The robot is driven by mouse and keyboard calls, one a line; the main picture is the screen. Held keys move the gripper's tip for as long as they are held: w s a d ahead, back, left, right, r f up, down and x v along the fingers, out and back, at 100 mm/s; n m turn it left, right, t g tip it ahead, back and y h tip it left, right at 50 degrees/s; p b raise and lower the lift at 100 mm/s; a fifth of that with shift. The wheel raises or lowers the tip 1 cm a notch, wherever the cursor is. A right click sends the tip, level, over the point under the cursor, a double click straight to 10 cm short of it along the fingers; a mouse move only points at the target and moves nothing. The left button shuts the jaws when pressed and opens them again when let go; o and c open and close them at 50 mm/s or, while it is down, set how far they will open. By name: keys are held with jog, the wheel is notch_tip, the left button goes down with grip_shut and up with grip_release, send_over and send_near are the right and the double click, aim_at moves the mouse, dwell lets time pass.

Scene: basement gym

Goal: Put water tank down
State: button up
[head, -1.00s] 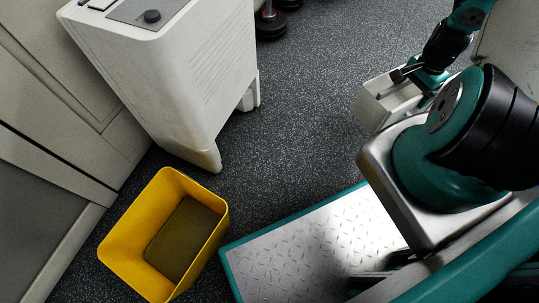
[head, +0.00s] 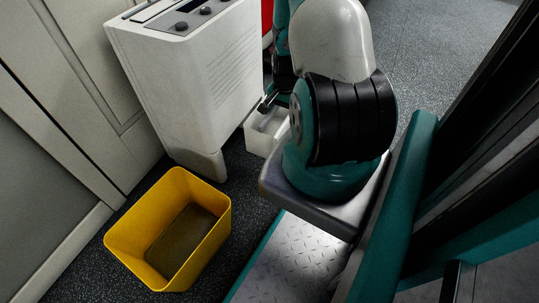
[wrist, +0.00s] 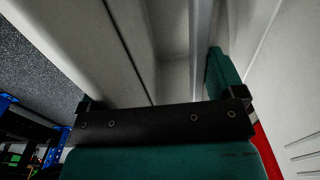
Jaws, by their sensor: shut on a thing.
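The white water tank (head: 268,131) is an open-topped box beside the lower right of the white dehumidifier-like unit (head: 200,85). My gripper (head: 268,103) is shut on the tank's upper edge. My arm hides part of the tank, and I cannot tell whether it touches the unit or the floor. In the wrist view the tank (wrist: 172,75) fills the middle, with a teal finger (wrist: 222,70) against it. The unit's pale side with vent slots (wrist: 285,110) stands close on the right.
A yellow open bin (head: 130,240) stands on the dark speckled floor in front of the unit and looks empty. Pale cabinet panels (head: 80,90) line the left. A red object (head: 267,18) shows behind the unit. Free floor (head: 440,45) lies at the back right.

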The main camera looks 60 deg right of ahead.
notch_tip(320, 180, down, 16)
jog(key=b, duration=0.7)
jog(key=shift+f, duration=0.15)
jog(key=o, duration=1.4)
jog(key=shift+o, duration=0.2)
notch_tip(320, 180, up, 12)
jog(key=p, duration=0.7)
